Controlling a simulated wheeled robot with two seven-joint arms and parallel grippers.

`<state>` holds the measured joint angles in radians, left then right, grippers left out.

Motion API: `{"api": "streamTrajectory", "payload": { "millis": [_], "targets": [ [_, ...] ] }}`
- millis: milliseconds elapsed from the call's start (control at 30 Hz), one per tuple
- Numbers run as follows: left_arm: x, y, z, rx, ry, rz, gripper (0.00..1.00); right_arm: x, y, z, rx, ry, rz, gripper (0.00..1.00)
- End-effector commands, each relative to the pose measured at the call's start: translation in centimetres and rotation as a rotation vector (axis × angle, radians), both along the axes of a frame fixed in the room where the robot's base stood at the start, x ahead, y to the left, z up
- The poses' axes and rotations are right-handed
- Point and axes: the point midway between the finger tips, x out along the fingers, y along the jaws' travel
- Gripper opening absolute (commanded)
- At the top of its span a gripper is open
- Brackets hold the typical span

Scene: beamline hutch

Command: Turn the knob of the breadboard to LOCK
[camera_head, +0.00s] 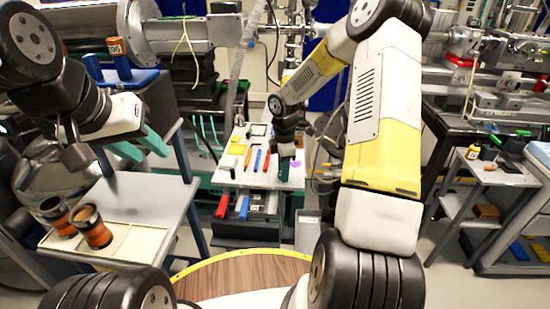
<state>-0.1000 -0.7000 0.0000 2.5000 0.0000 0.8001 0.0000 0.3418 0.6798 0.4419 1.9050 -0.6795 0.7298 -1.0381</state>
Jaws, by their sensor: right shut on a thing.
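The white breadboard (232,176) lies on a bench in the middle of the head view, with coloured items on it. My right gripper (285,177) points down at the right part of the board. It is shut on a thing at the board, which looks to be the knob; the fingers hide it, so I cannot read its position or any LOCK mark. My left gripper (137,147) is at the left, above a grey side table and away from the board. Its two green fingers are apart with nothing seen between them.
Brown-and-black cups (92,227) stand on the grey table (135,190) at left. A shelf cart (485,172) stands at right. Beamline pipes run behind.

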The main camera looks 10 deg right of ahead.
Motion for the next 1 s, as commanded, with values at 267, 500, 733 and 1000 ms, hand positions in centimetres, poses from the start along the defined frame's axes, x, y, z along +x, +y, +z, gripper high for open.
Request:
{"api": "streamTrajectory", "payload": {
  "millis": [267, 500, 733, 1000],
  "targets": [
    [0.00, 0.00, 0.00, 0.000, 0.000, 0.000, 0.37, 0.05, 0.09, 0.09, 0.000, -0.002, -0.118, 0.00],
    [0.00, 0.00, 0.00, 0.000, 0.000, 0.000, 0.37, 0.01, 0.07, 0.08, 0.000, -0.002, -0.322, 0.00],
    [0.00, 0.00, 0.00, 0.000, 0.000, 0.000, 0.37, -0.01, 0.09, 0.12, 0.000, -0.003, -0.541, 0.00],
    [0.00, 0.00, 0.00, 0.000, 0.000, 0.000, 0.37, -0.01, 0.11, 0.12, 0.001, -0.003, -0.798, 0.00]
  ]
}}
